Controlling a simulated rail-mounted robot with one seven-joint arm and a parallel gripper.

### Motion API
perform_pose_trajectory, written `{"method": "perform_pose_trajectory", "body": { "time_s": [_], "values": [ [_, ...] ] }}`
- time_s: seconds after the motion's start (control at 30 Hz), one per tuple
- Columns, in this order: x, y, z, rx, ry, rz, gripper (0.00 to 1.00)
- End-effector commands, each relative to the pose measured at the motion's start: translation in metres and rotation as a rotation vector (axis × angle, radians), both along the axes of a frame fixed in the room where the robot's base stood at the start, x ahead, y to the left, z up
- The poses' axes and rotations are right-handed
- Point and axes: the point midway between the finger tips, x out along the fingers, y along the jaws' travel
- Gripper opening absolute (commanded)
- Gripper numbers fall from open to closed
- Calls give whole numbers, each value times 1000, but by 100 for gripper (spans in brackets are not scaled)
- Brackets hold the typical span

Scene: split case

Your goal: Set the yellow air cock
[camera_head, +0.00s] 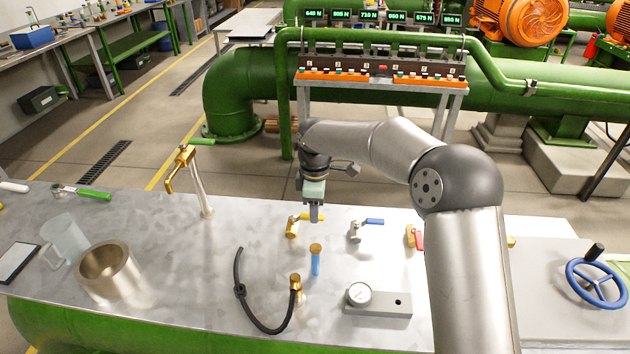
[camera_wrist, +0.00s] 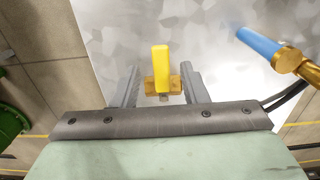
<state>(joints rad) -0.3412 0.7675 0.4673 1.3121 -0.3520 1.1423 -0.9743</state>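The yellow air cock (camera_head: 293,228) stands on the metal bench, a brass body with a yellow lever. In the wrist view its yellow lever (camera_wrist: 160,58) points away from the palm, with the brass body (camera_wrist: 162,86) nearer. My gripper (camera_head: 314,214) points down just above and beside the cock. In the wrist view my gripper (camera_wrist: 161,72) is open, with one finger on each side of the cock and a gap on both sides. Nothing is held. How far the fingertips are above the cock is hard to tell.
To the right are a blue-handled cock (camera_head: 366,229) and a red-handled cock (camera_head: 415,238). In front stand a blue-and-brass fitting (camera_head: 316,262), a black hose (camera_head: 262,322) and a pressure gauge (camera_head: 359,294). A brass tap (camera_head: 185,160) rises at the left. Bench between tap and cock is clear.

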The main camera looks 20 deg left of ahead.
Motion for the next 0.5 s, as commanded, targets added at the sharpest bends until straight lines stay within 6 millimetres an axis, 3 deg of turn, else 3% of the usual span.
{"method": "perform_pose_trajectory", "body": {
  "time_s": [0.5],
  "values": [
    [0,1,120,5,-5,0,40]
  ]
}}
